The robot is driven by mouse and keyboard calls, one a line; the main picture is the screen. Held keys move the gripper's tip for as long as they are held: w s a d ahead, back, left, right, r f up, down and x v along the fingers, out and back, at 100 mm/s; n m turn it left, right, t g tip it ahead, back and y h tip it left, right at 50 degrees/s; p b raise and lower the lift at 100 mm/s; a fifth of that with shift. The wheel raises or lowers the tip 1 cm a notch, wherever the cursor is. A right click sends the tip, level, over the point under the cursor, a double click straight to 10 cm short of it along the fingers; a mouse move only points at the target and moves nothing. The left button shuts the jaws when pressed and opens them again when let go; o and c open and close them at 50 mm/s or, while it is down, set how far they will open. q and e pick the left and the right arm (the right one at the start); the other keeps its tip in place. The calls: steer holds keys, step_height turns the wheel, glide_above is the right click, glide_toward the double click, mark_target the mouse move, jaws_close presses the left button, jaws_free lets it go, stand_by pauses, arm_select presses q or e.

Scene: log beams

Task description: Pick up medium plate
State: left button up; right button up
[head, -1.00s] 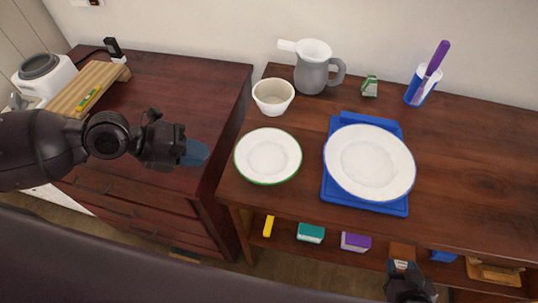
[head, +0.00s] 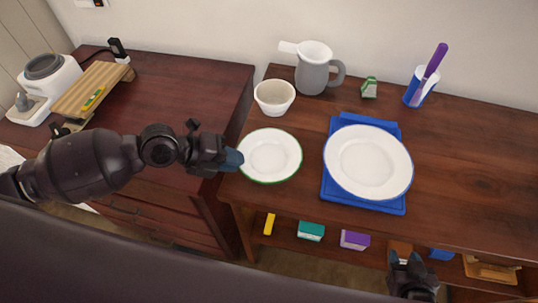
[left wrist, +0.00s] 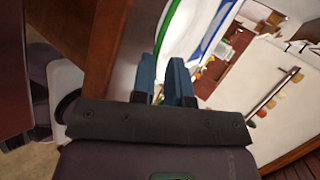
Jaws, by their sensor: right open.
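A white plate with a green rim (head: 270,155) lies on the wooden table near its left edge. A larger white plate with a thin blue rim (head: 368,160) rests on a blue tray (head: 365,203) to its right. My left gripper (head: 234,160) is at the left rim of the green-rimmed plate. In the left wrist view its two blue fingers (left wrist: 162,75) stand a little apart, with the green rim (left wrist: 168,28) just beyond them. Whether they touch the rim cannot be told. My right gripper (head: 408,262) is open and empty, low in front of the table.
A cream bowl (head: 274,97), a grey jug (head: 313,72), a small green-and-white item (head: 369,88) and a blue cup with a purple utensil (head: 419,88) stand behind the plates. Boxes sit on the shelf below. A dark cabinet (head: 180,85) stands left, across a gap.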

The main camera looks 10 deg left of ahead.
arm_select(q)
steer(key=shift+x, duration=0.85)
jaws_close()
step_height(320, 180, up, 20)
steer(key=p, duration=0.1)
steer(key=shift+f, duration=0.1)
